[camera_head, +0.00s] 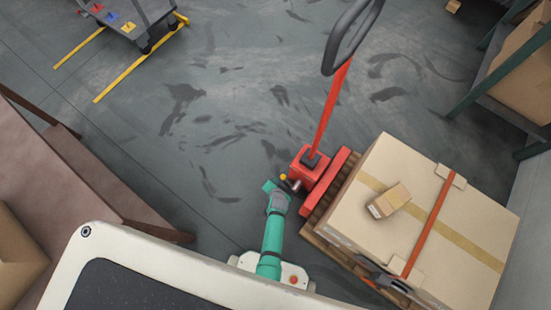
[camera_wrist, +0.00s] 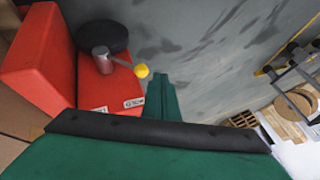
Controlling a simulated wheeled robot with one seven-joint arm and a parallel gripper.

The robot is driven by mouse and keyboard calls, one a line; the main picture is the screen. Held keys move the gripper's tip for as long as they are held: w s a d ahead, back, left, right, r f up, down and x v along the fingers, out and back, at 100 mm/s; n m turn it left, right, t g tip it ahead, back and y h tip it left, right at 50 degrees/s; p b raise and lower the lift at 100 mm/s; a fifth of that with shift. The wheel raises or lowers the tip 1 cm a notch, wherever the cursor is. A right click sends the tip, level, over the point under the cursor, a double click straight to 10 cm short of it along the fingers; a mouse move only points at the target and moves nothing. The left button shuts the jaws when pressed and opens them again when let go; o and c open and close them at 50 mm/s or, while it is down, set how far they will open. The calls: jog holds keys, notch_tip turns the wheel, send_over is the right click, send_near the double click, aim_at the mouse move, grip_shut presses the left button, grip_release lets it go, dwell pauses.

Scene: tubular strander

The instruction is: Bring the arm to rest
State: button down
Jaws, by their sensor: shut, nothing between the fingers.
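My teal arm reaches up from the bottom middle of the head view, bent at a grey joint. My gripper shows in the wrist view (camera_wrist: 161,82) as narrow green fingers beyond a black bar. It is shut and empty. In the head view its end, small and hard to make out, is near the red pallet jack (camera_head: 306,168). The jack also shows in the wrist view (camera_wrist: 40,65), left of the fingers, with a yellow knob (camera_wrist: 142,71) just beyond their tips in the picture. I cannot tell whether the gripper touches the jack.
A large strapped carton (camera_head: 400,245) on a wooden pallet stands to the right, with a small box (camera_head: 390,200) on top. A brown table (camera_head: 75,190) stands at left. A grey cart (camera_head: 130,20) is at upper left. The middle floor (camera_head: 190,140) is clear.

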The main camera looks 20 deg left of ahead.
dwell(0.5)
jog(key=s+d+r+n+t+h, duration=0.1)
jog(key=s+d+r+t, duration=0.15)
jog(key=s+r, duration=0.6)
jog(key=s+d+r+n+t, duration=0.15)
jog(key=s+d+r, duration=0.35)
jog(key=r, duration=0.6)
jog(key=s+d+r+t, duration=0.1)
jog(key=s+r, duration=0.2)
jog(key=r, duration=0.7)
jog(key=s+d+r+n+t+h, duration=0.1)
jog(key=s+r+t, duration=0.1)
jog(key=r, duration=0.8)
jog(key=s+d+r+n+t, duration=0.1)
jog(key=s+r, duration=0.3)
jog(key=r, duration=0.6)
jog(key=shift+d+h, duration=0.2)
jog(key=shift+h, duration=0.1)
jog(key=shift+r+n, duration=0.1)
jog(key=shift+n, duration=0.15)
